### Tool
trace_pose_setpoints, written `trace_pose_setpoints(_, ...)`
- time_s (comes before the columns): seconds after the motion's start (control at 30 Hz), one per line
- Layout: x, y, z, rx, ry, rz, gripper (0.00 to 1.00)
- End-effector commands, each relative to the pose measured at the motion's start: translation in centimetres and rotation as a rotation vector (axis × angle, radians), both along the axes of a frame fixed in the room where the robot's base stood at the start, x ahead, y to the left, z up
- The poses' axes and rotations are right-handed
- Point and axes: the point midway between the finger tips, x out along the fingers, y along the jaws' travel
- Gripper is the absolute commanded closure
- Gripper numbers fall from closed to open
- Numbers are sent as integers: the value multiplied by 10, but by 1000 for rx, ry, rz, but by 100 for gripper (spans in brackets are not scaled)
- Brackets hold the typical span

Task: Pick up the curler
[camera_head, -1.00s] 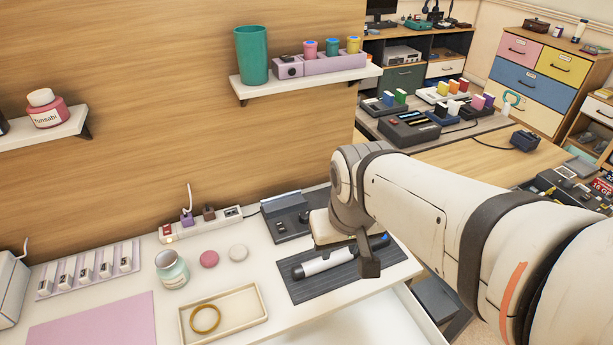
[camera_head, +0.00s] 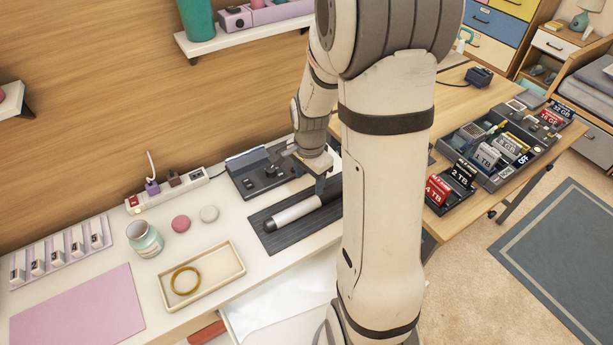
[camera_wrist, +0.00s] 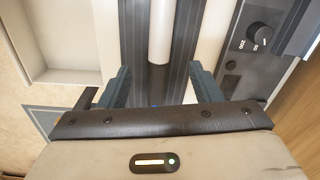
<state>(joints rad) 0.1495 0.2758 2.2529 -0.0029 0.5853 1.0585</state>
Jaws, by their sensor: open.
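The curler (camera_head: 297,211), a white barrel with dark end parts, lies on a dark ribbed mat (camera_head: 268,245) on the white table. Its right end is hidden behind my gripper and arm in the head view. My gripper (camera_head: 318,183) points down over the right part of the curler. In the wrist view the white barrel (camera_wrist: 159,35) runs up the picture between the two open fingers of my gripper (camera_wrist: 161,82), apart from both. How far the fingertips are above the mat is hard to tell.
A dark device with a knob (camera_head: 256,180) stands just behind the mat. A cream tray (camera_head: 222,286) with a gold ring is to the left. An open white drawer (camera_head: 270,308) sticks out below the table front. A shelf (camera_head: 243,36) hangs above.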

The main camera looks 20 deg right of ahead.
Motion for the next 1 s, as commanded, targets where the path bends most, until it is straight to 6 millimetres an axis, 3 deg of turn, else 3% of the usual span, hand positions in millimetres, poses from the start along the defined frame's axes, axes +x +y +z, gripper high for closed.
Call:
trace_pose_setpoints(0.1,7,-9,-21,6,20,-113,42)
trace_pose_setpoints(0.23,10,-13,-35,8,28,-168,42)
trace_pose_setpoints(0.8,9,-13,-102,8,30,-173,42)
trace_pose_setpoints(1.0,10,-13,-110,8,26,-172,42)
